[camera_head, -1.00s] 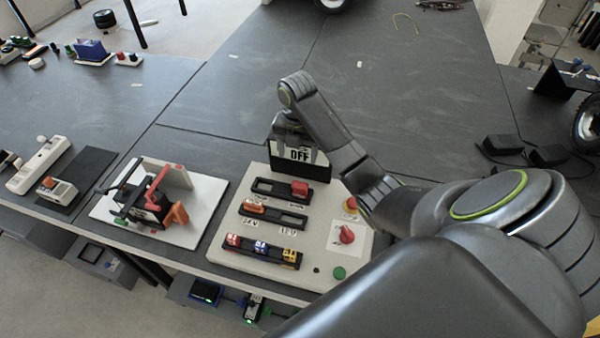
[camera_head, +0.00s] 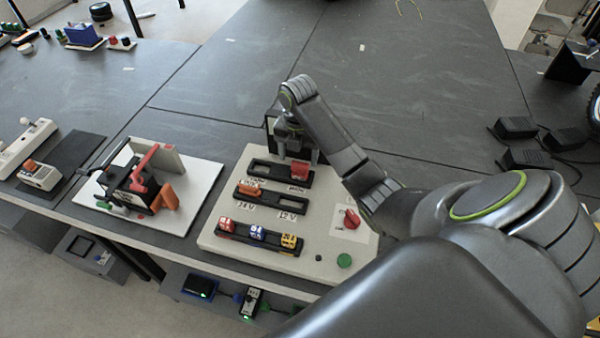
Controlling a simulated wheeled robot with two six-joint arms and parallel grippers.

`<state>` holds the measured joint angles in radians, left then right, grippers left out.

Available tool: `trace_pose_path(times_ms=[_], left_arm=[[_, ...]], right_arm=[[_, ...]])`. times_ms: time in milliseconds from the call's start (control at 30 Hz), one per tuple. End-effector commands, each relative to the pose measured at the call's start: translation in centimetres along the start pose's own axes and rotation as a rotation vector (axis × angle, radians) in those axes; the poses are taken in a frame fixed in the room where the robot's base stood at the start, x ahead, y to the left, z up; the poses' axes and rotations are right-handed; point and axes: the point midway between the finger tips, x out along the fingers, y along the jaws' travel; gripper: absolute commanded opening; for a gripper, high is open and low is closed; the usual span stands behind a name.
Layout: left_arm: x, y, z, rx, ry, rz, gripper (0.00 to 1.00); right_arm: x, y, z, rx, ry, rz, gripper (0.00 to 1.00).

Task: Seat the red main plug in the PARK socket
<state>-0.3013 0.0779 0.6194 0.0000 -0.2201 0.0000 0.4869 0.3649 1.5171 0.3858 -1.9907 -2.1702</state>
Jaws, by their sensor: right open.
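The red main plug (camera_head: 299,170) sits at the right end of the upper black two-place slot (camera_head: 267,170) on the pale panel (camera_head: 325,245). The slot's left place looks empty. Small labels lie below the slot, but I cannot read them surely, so I cannot tell which place is PARK. My right gripper (camera_head: 297,157) hangs over the slot's far edge, just behind and above the red plug. Its fingers are apart with nothing between them; I cannot tell whether they touch the plug. My left gripper is not in view.
A lower slot holds an orange plug (camera_head: 250,189) at its left. Red, blue and yellow blocks stand in a front row (camera_head: 258,237). A red knob (camera_head: 351,219) and green button (camera_head: 344,261) are at right. A white board with a clamp-like device (camera_head: 189,209) lies left.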

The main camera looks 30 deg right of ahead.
Motion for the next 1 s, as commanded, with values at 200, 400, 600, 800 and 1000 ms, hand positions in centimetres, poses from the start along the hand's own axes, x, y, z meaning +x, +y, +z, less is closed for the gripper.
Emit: trace_pose_path(times_ms=[200,400,600,800,1000], left_arm=[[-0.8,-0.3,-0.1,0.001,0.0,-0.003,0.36],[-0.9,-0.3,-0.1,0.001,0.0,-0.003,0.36],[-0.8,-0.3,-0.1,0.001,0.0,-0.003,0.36],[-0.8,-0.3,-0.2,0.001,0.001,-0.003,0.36],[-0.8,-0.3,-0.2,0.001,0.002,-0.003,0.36]], right_arm=[[3.2,-0.5,-0.1,0.001,0.004,-0.003,0.67],[4.3,-0.5,-0.1,-0.001,0.001,-0.002,0.67],[4.3,-0.5,-0.1,-0.001,0.001,-0.001,0.61],[4.2,-0.5,-0.1,-0.001,0.0,-0.001,0.35],[4.2,-0.5,-0.1,-0.001,0.0,-0.001,0.18]])
